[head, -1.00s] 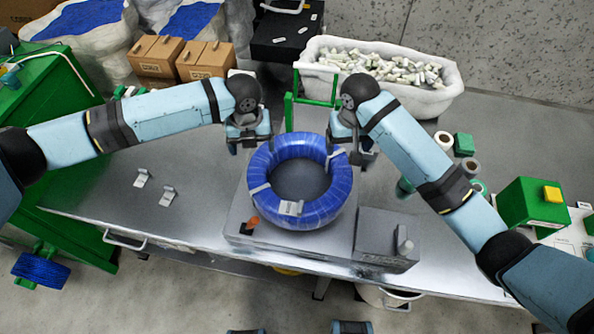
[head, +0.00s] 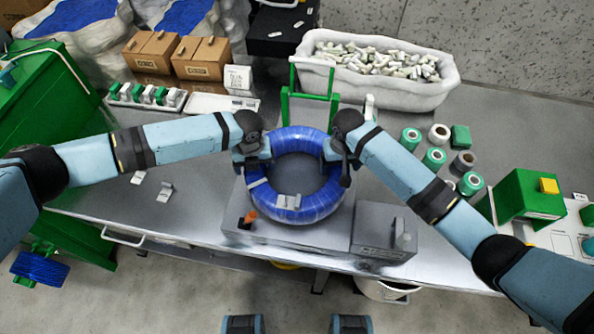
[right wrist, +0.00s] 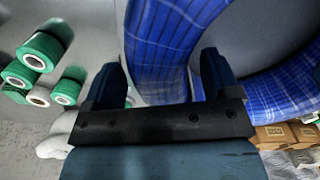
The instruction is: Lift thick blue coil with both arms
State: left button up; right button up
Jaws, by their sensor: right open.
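The thick blue coil (head: 318,207) lies flat on a grey box-shaped stand on the metal table, with pale tape bands around it. My left gripper (head: 252,158) is at the coil's upper left side; its fingers are too small and hidden to read. My right gripper (head: 338,168) is at the coil's right side. In the right wrist view my right gripper (right wrist: 162,68) is open, with the blue coil (right wrist: 165,45) showing between and beyond its two fingers. I cannot tell whether the fingers touch it.
A grey block (head: 378,230) sits on the table to the coil's lower right. A green frame (head: 309,98) stands just behind the coil. Green and white rolls (head: 434,158) lie right of my right arm. A white tub (head: 440,93) stands at the back.

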pick_arm(q)
jog(key=shift+f, duration=1.3)
pick_arm(e)
jog(key=shift+f, duration=1.25)
pick_arm(q)
jog(key=shift+c, duration=0.2)
pick_arm(e)
jog(key=shift+c, duration=0.2)
pick_arm(q)
grip_shut()
pick_arm(e)
grip_shut()
pick_arm(q)
jog(key=shift+w+a+r, duration=0.1)
jog(key=shift+w+r, duration=0.05)
jog(key=shift+r, duration=0.1)
pick_arm(e)
jog(key=shift+w+r, duration=0.1)
jog(key=shift+r, duration=0.15)
